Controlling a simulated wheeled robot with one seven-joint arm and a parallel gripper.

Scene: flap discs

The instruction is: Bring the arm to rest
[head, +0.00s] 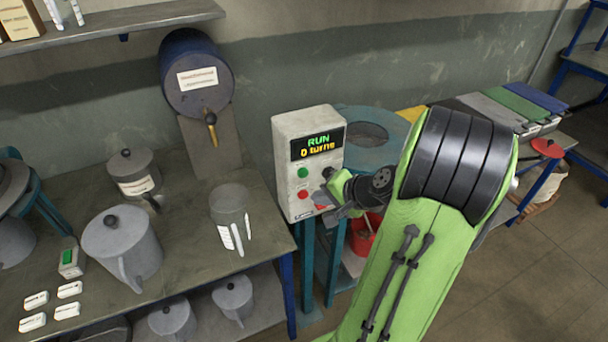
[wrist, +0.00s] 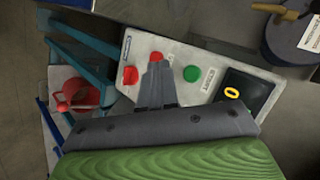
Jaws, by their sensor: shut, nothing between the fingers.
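My arm's green link and black joint fill the right middle of the head view. My gripper (head: 334,212) is at the lower right of the grey control box (head: 284,150), close to its front. In the wrist view my gripper (wrist: 156,66) shows its grey fingers together and empty, over the box face (wrist: 210,65). Whether they touch the box I cannot tell. The box's screen (head: 317,145) reads "RUN" and "0 turns". A green button (wrist: 191,73) and two red controls (wrist: 130,75) show around the fingertips.
A blue ring-topped stand (head: 385,118) is beside the box. Open floor (head: 535,265) lies at right.

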